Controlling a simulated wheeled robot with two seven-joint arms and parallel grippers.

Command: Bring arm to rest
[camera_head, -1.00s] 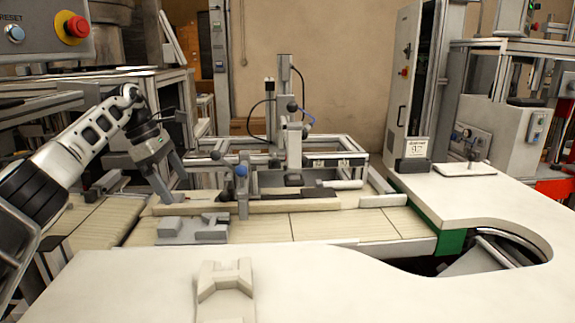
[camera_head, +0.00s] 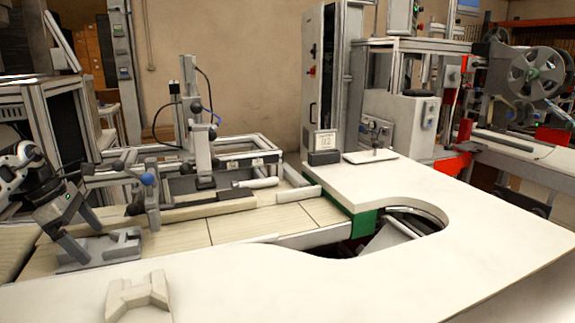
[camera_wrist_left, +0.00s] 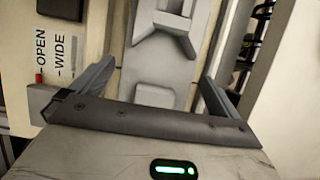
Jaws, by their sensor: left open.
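My left gripper (camera_head: 86,240) is at the left side of the head view, pointing down with its jaws apart. It is at the grey metal fixture (camera_head: 122,247) on the pale slatted table; whether it touches the fixture cannot be told. In the left wrist view the two fingers of the left gripper (camera_wrist_left: 158,78) stand wide apart, with a grey fixture (camera_wrist_left: 153,62) showing between and beyond them. Nothing is held between the fingers. My right gripper is not in view.
A pale V-shaped block (camera_head: 138,296) lies on the white worktop (camera_head: 300,285) in front. A clamp rig with a blue knob (camera_head: 149,180) stands behind the fixture. A small sign (camera_head: 325,142) and a tray (camera_head: 370,156) are further right.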

